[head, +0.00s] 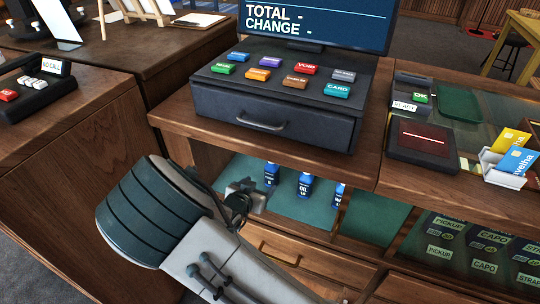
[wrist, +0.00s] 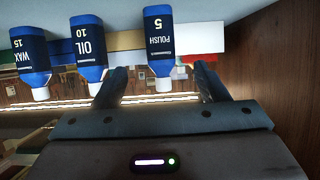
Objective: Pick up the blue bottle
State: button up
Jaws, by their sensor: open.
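Three blue bottles with white caps stand in a row on a green-lined shelf under the counter. In the wrist view, which is upside down, they read POLISH 5 (wrist: 158,40), OIL 10 (wrist: 89,45) and WAX 15 (wrist: 31,55). My gripper (head: 256,192) is open at the shelf opening, by the left bottle. In the wrist view the polish bottle appears between my fingertips (wrist: 159,82); contact cannot be told.
The wooden counter (head: 175,118) overhangs the shelf, with a cash register (head: 275,110) on top. A wooden side wall (wrist: 280,70) is close in the wrist view. Drawers (head: 300,262) lie below the shelf. A card reader (head: 422,140) and card holder (head: 500,170) are right.

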aim_at(268, 174)
jog(key=b+x, duration=0.1)
jog(key=x, duration=0.7)
jog(key=shift+w+a+r+b, duration=0.1)
jog(key=shift+w+a+b, duration=0.05)
jog(key=shift+w+b, duration=0.15)
jog(key=shift+b+x, duration=0.4)
jog(key=shift+x, duration=2.2)
jog(key=shift+r, duration=0.15)
jog(key=c, duration=1.2)
